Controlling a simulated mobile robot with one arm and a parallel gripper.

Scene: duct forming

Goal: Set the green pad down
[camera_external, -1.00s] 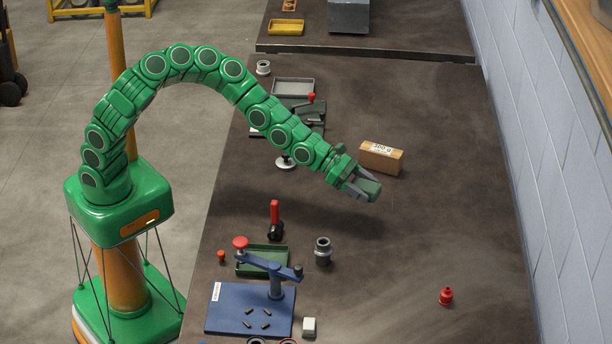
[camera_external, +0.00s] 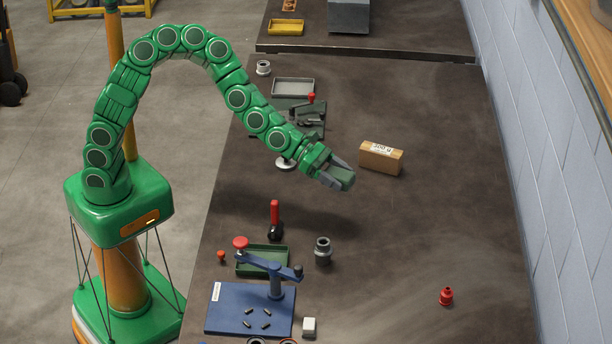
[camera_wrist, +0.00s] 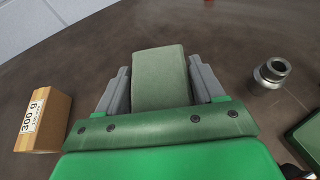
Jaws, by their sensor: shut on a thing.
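The green pad (camera_wrist: 161,78) is a muted green block between the two grey fingers in the wrist view. In the external view the pad (camera_external: 342,178) shows at the end of my arm. My gripper (camera_external: 338,176) is shut on the pad and appears to hold it above the dark table (camera_external: 420,230), left of the cardboard box. In the wrist view my gripper (camera_wrist: 161,88) has one grey finger on each side of the pad. The pad's underside is hidden.
A box marked 300 g (camera_external: 381,158) stands right of my gripper. A red part (camera_external: 446,296) lies front right. The table's middle right is clear.

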